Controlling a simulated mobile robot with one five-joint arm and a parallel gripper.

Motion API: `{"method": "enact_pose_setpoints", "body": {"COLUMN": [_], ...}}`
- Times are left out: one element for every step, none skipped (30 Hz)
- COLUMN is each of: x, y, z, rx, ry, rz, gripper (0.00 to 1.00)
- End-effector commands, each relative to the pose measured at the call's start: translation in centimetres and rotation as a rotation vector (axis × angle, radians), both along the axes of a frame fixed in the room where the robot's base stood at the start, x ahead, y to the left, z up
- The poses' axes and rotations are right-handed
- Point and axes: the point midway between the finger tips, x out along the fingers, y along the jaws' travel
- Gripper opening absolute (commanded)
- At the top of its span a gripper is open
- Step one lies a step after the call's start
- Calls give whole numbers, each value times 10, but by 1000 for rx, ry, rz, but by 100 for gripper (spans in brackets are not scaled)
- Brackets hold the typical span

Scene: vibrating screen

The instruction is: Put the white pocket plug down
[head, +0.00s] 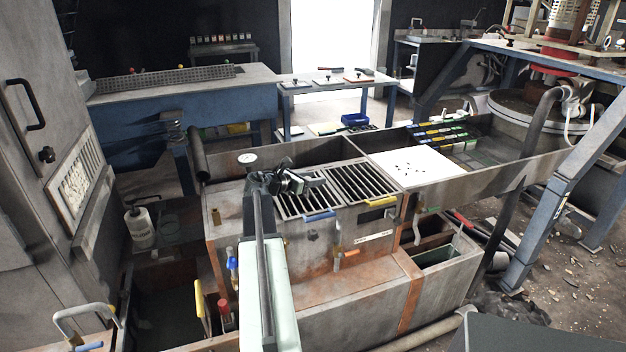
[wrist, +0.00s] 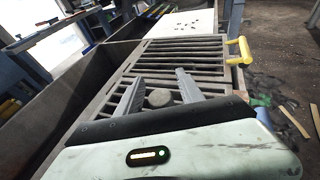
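My gripper (head: 313,182) is over the left slotted grate (head: 292,202) of the box in the head view. In the wrist view its two grey fingers (wrist: 160,78) stand apart, with a gap between them. A small round grey piece (wrist: 159,98) shows between the fingers, with slots around it; it looks clear of both fingers. I cannot tell whether this piece is the white pocket plug or whether it rests on the grate. No clearly white plug can be made out in either view.
The right slotted grate (head: 362,182) has a yellow handle (head: 384,203) at its front. A white board (head: 412,167) with small black bits lies behind it to the right. A metal wall (head: 260,158) with a round gauge stands behind the grates. A blue steel frame (head: 560,190) stands at right.

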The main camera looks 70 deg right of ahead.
Motion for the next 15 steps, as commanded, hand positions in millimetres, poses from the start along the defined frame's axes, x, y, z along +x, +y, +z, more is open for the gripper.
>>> {"method": "enact_pose_setpoints", "body": {"x": [0, 1, 1, 1, 1, 3, 4, 7, 11, 14, 17, 23, 26, 29, 34], "y": [0, 0, 0, 0, 0, 3, 7, 12, 20, 27, 33, 43, 49, 56, 64], "z": [0, 0, 1, 2, 5, 6, 8, 10, 13, 16, 18, 22, 24, 26, 29], "rx": [0, 0, 0, 0, 0, 0, 0, 0, 0, 0, 0, 0, 0, 0, 0], "ry": [0, 0, 0, 0, 0, 0, 0, 0, 0, 1, 1, 0, 0, 0, 0], "rz": [0, 1, 1, 1, 1, 2, 3, 4, 5, 4, 4, 5, 5, 4, 5], "gripper": [45, 45, 45, 45, 45, 45, 45, 45, 45, 45, 45, 45, 45, 45, 45]}}
